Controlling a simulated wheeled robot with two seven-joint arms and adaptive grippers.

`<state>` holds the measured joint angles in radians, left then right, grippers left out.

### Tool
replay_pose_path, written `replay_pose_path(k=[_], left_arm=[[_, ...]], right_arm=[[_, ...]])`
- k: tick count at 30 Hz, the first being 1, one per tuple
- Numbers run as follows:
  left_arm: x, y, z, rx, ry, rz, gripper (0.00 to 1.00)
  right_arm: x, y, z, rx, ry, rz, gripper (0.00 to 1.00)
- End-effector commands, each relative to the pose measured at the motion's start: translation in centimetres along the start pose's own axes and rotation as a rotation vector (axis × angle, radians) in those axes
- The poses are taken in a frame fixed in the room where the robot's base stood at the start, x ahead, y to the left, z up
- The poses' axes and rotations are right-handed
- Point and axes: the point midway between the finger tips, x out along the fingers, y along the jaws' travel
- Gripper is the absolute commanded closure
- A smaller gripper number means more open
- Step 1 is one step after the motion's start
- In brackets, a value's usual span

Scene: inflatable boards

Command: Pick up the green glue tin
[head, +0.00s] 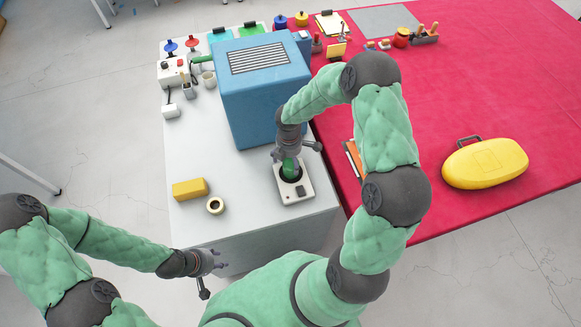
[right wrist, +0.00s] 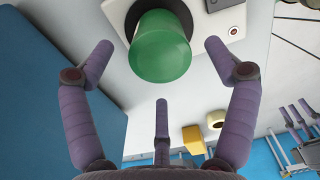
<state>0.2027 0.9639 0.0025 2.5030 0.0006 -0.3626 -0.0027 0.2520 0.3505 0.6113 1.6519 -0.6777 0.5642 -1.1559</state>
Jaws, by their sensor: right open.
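The green glue tin (head: 289,166) stands in a black ring on a small white device (head: 296,191) near the front right of the white table. In the right wrist view the green tin (right wrist: 163,52) shows large, at the top middle. My right gripper (head: 287,153) is just above the tin in the head view and partly hides it. Its purple fingers (right wrist: 160,68) are spread apart around the tin in the wrist view, with gaps visible beside it. My left gripper (head: 212,262) hangs by the table's front edge, away from the tin; its finger opening is unclear.
A large blue box (head: 262,100) stands close behind the tin. A yellow block (head: 189,188) and a tape roll (head: 215,205) lie to the left. A red-topped table (head: 470,90) with a yellow case (head: 485,164) is on the right. The white table's left middle is clear.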

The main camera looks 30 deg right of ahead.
Motion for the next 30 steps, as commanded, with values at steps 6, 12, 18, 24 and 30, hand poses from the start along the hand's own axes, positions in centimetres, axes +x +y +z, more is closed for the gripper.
replay_pose_path(k=[6, 12, 18, 24, 30], left_arm=[[0.1, -0.1, 0.0, 0.000, 0.000, 0.000, 0.60], [0.4, -0.1, 0.0, 0.000, 0.000, 0.000, 0.60], [0.3, -0.1, 0.0, 0.000, 0.000, 0.000, 0.60], [0.3, -0.1, 0.0, 0.000, 0.000, 0.000, 0.60], [0.3, -0.1, 0.0, 0.000, 0.000, 0.000, 0.60]], right_arm=[[2.3, -0.1, 0.2, -0.001, 0.000, -0.003, 0.13], [4.8, -0.1, 0.3, -0.001, 0.000, -0.001, 0.13], [5.0, 0.0, 0.3, 0.000, 0.000, 0.001, 0.13], [5.0, 0.0, 0.3, 0.000, 0.000, 0.001, 0.55], [4.9, 0.0, 0.3, 0.000, 0.000, 0.001, 0.94]])
